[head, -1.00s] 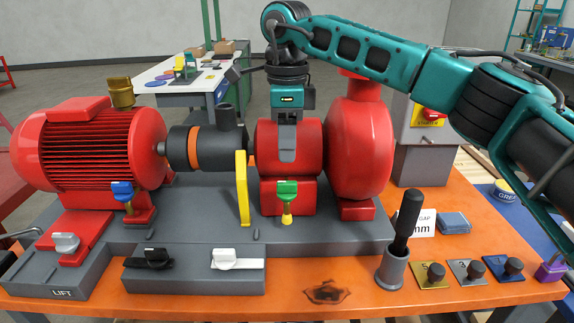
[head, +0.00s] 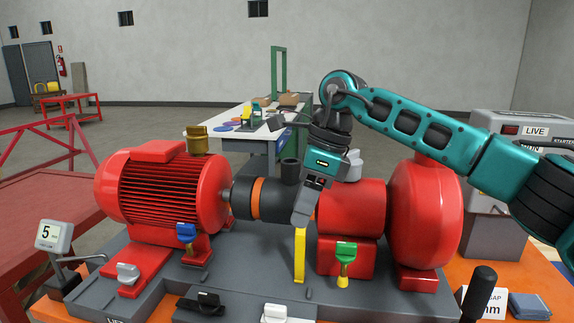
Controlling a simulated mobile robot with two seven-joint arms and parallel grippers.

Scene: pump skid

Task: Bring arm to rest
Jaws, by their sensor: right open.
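My right arm, teal and black, comes in from the right in the head view and bends down at the wrist. My right gripper (head: 305,208) points down and slightly left, open, with nothing seen between its fingers. In the picture it overlaps the gap between the dark coupling (head: 271,200) and the red pump bearing housing (head: 352,207), above the yellow guard plate (head: 300,254). I cannot tell whether it touches either one. My left gripper is not in view.
The red motor (head: 165,195) stands left of the coupling, and the round red pump casing (head: 425,215) stands right. A black-handled tool (head: 478,295) stands upright front right. A grey box marked LIVE (head: 500,135) stands behind right.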

